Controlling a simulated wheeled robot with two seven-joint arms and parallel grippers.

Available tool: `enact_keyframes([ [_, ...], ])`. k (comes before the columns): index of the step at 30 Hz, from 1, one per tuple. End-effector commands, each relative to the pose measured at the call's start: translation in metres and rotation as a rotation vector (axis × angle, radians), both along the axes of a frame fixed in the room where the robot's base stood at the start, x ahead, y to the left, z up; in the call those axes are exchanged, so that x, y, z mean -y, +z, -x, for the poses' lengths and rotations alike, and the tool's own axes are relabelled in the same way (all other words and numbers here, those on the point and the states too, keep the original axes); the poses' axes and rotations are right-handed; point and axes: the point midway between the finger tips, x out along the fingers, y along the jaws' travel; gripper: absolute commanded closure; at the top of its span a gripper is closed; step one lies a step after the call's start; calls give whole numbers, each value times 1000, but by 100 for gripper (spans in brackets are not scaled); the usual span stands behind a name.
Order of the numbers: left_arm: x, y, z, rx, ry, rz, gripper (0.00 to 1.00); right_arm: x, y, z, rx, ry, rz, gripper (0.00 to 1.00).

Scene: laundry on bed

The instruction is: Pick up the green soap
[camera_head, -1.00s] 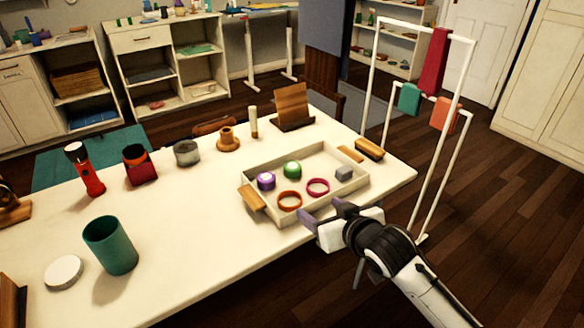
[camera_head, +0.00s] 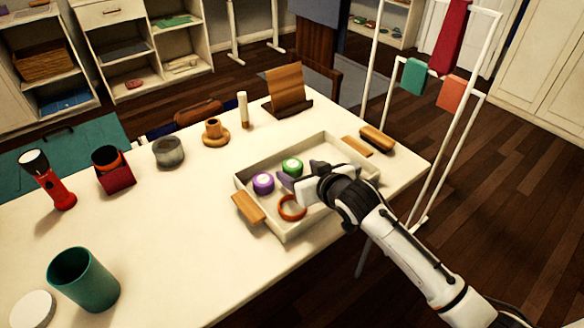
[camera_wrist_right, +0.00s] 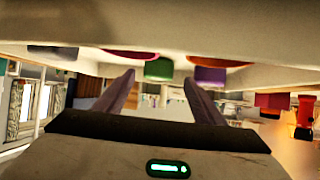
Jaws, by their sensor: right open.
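The green soap (camera_head: 292,166) is a small round green piece with a pale top, lying in the shallow cream tray (camera_head: 262,221). My right gripper (camera_head: 302,174) is open and empty, low over the tray, with its fingers close to the green soap on its near right side. In the right wrist view, which is inverted, the green soap (camera_wrist_right: 159,69) shows between and beyond the two fingertips (camera_wrist_right: 158,82). I cannot tell whether a finger touches it. My left gripper is out of view.
A purple round piece (camera_head: 263,183) sits just left of the green soap, and an orange ring (camera_head: 292,208) lies nearer. Wooden blocks (camera_head: 249,207) lie at the tray's edge. A white rack (camera_head: 430,160) stands right of the table.

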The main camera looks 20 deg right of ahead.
Motion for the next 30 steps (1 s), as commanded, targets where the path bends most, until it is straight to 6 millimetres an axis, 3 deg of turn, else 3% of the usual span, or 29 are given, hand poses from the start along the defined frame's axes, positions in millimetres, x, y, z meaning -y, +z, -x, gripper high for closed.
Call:
enact_keyframes([
  [12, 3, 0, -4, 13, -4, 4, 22, -4, -19, -45, 1, 1, -1, 37],
  [21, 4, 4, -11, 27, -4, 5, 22, -5, -21, -49, 0, 1, 0, 37],
  [22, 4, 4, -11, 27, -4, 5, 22, -5, -21, -49, 0, 1, 0, 39],
  [30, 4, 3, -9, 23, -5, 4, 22, -5, -21, -49, 0, 0, 0, 82],
])
